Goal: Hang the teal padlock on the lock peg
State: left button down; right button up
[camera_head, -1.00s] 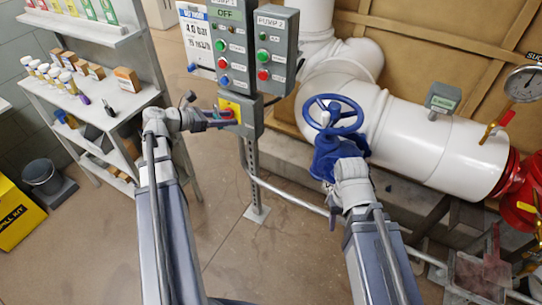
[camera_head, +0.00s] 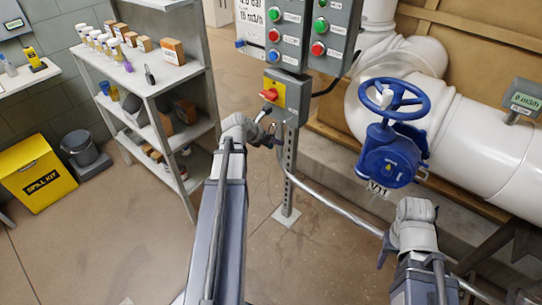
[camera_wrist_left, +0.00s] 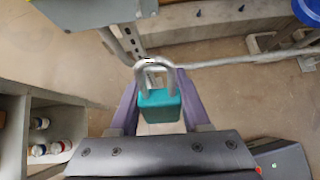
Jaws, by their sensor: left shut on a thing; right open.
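The teal padlock (camera_wrist_left: 158,106) is upright between the purple fingers of my left gripper (camera_wrist_left: 158,104), with its grey shackle up and away from the wrist. In the head view my left gripper (camera_head: 270,136) is just below the grey switch box with a yellow plate (camera_head: 290,92) and a red rotary handle (camera_head: 268,94). The padlock's teal body is hidden there by my wrist. I cannot make out the lock peg for certain. My right gripper (camera_head: 392,240) is open, below and right of the blue valve; its fingers are mostly hidden behind the wrist.
The blue handwheel (camera_head: 396,97) and white pipe (camera_head: 475,140) are at right. A post (camera_head: 289,170) carries the boxes, with a slanting rail (camera_head: 340,212) beside it. A shelf unit (camera_head: 185,75) and yellow spill kit (camera_head: 38,172) are at left. Floor between shelf and post is clear.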

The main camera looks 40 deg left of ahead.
pick_arm(q)
jog(key=shift+s+a+f+n+g+y+b, duration=0.1)
jog(key=shift+a+f+n+g+y+b, duration=0.15)
jog(key=shift+f, duration=0.35)
jog(key=shift+s+a+f+n+g+y+b, duration=0.1)
jog(key=shift+a+f+n, duration=0.2)
jog(key=shift+f, duration=0.25)
pick_arm(e)
jog(key=shift+f, duration=0.85)
pick_arm(q)
jog(key=shift+w, duration=0.15)
jog(key=shift+w+d+f, duration=0.1)
jog(key=shift+w+f, duration=0.05)
jog(key=shift+w, duration=1.2)
jog(key=shift+w+d+f, duration=0.1)
jog(key=shift+w, duration=1.2)
pick_arm(e)
jog(key=shift+f, duration=0.2)
pick_arm(q)
jog(key=shift+w, duration=0.75)
jog(key=shift+w, duration=0.35)
jog(key=shift+w+d+b, duration=0.1)
jog(key=shift+w+b, duration=0.2)
pick_arm(e)
jog(key=shift+f, duration=0.1)
pick_arm(q)
jog(key=shift+w+f, duration=0.1)
jog(key=shift+w, duration=0.5)
